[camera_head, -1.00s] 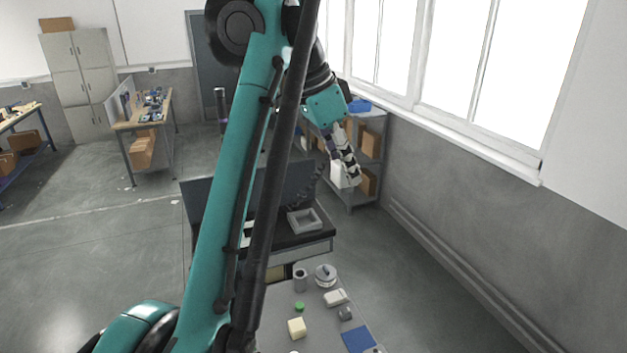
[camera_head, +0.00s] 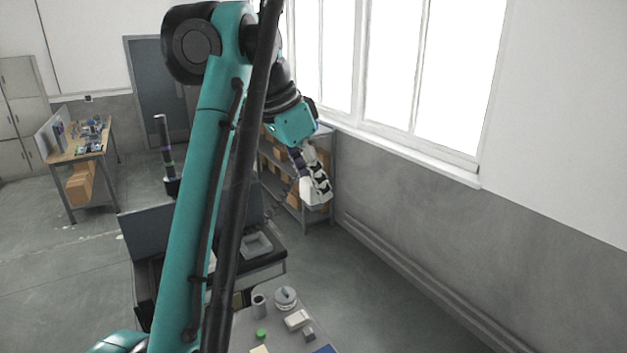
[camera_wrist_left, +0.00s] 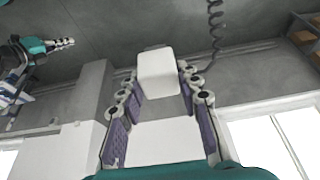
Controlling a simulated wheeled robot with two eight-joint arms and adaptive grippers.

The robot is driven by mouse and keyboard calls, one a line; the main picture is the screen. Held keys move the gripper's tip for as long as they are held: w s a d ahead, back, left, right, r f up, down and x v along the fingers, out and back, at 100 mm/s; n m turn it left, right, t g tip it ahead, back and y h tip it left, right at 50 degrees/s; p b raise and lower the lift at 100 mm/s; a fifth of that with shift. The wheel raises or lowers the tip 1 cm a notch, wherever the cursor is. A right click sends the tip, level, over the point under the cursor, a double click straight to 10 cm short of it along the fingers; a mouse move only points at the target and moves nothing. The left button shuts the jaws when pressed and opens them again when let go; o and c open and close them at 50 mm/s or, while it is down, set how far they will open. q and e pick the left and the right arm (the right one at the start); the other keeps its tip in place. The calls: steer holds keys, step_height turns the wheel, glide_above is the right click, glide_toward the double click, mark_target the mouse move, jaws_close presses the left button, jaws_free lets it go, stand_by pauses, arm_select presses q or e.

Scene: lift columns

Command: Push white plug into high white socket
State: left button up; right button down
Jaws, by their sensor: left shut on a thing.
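My left gripper (camera_head: 317,188) is in the air at the upper middle of the head view, pointing down in front of the shelf. A white block, seemingly the white plug (camera_wrist_left: 158,72), sits between its fingers in the left wrist view. The gripper is shut on it; in the head view the plug (camera_head: 308,195) is small and partly covered by the fingers. I cannot pick out the high white socket in either view. A teal gripper (camera_wrist_left: 58,44), seemingly my right one, shows at the upper left of the wrist view; its jaws are unclear.
A grey table (camera_head: 290,340) below holds a grey cup (camera_head: 259,305), a round white item (camera_head: 286,296) and small blocks. A dark bench with a grey tray (camera_head: 256,245) stands behind. A shelf (camera_head: 328,180) is by the window wall. Floor at right is clear.

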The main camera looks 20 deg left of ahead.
mark_target(313, 201)
arm_select(q)
steer(key=shift+f+b, duration=1.4)
steer(key=shift+f, duration=0.5)
steer(key=shift+f, duration=0.15)
steer(key=s+a+p, duration=0.1)
steer(key=s+a, duration=0.5)
steer(key=a, duration=0.3)
steer(key=s+a, duration=0.6)
steer(key=a, duration=0.2)
steer(key=shift+s+a+p, duration=0.15)
steer(key=shift+a+p, duration=0.2)
steer(key=shift+a, duration=0.05)
stand_by(1.1)
steer(key=shift+p, duration=0.65)
stand_by(1.3)
steer(key=shift+f, duration=0.2)
stand_by(0.6)
